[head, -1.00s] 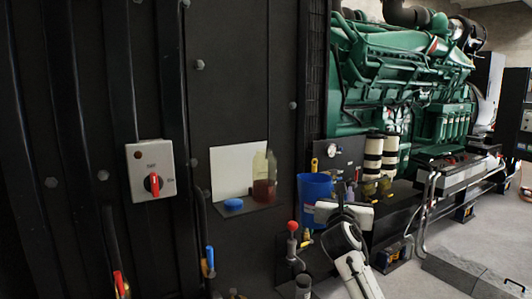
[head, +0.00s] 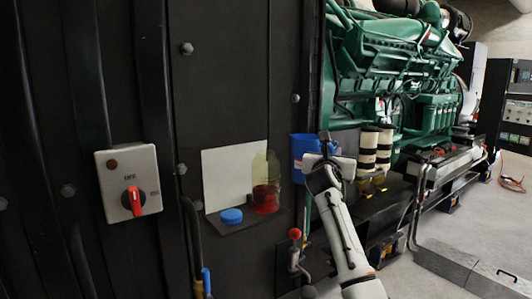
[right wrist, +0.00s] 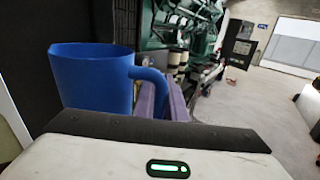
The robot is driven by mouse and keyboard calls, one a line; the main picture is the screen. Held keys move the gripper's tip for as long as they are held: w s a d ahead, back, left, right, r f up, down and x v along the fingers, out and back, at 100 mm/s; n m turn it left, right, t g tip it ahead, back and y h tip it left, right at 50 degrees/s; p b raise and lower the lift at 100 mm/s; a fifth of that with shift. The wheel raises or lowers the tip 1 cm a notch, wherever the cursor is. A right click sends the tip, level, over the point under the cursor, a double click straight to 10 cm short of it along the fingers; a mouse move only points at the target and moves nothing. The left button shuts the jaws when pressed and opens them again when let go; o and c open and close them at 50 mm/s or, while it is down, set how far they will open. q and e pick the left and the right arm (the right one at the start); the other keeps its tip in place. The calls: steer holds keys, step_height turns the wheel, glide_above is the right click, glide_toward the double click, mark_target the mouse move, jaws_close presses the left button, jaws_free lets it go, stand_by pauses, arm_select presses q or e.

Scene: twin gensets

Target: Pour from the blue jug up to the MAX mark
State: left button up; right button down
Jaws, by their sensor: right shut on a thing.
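The blue jug (head: 303,150) is held up, roughly upright, in front of the dark panel and to the right of the clear container. In the right wrist view the jug (right wrist: 88,82) is at the left, with its handle towards the purple fingers. My right gripper (right wrist: 168,102) is shut on the jug's handle; its arm comes up from below in the head view (head: 325,160). A clear, yellowish container (head: 265,172) stands on a small shelf, with red liquid (head: 265,200) in its lower part. A MAX mark cannot be made out. The jug's contents are hidden. My left gripper is not in view.
A blue cap (head: 231,216) lies on the dark shelf (head: 246,222) left of the container. A white board (head: 225,175) is behind them. A switch box (head: 130,185) is at the left. A red-knobbed lever (head: 295,233) stands below the jug. A green engine (head: 395,60) is behind, right.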

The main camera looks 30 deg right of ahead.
steer(key=shift+a+r, duration=0.1)
steer(key=shift+r, duration=0.05)
steer(key=a+r+n+t, duration=0.8)
steer(key=r+n+t, duration=0.2)
steer(key=r+n, duration=0.1)
steer(key=shift+r+n+h, duration=0.15)
steer(key=shift+n+h, duration=0.15)
steer(key=shift+n, duration=0.4)
steer(key=shift+s+a+r+n+t+y, duration=0.1)
steer(key=shift+a+r+n+t+y, duration=0.15)
steer(key=shift+n+t+y, duration=0.3)
steer(key=shift+a+r+n+t+y, duration=0.1)
steer(key=shift+r+n+t+y, duration=0.2)
steer(key=shift+n, duration=0.35)
steer(key=shift+a+r+n+t+y+b, duration=0.25)
steer(key=shift+n+t+y+b, duration=0.25)
steer(key=shift+n, duration=0.2)
steer(key=shift+a, duration=0.3)
stand_by(0.3)
steer(key=shift+r+n+t+y+b, duration=0.25)
steer(key=shift+n+y+b, duration=0.15)
steer(key=shift+n, duration=0.2)
stand_by(0.4)
steer(key=shift+a+r+n+t+y+b, duration=0.15)
steer(key=shift+a+n+t+y+b, duration=0.1)
steer(key=shift+n+t+y+b, duration=0.25)
steer(key=shift+a+r+n+t+y+b, duration=0.1)
steer(key=shift+a+n+t+y+b, duration=0.15)
steer(key=shift+n+y, duration=0.35)
stand_by(0.5)
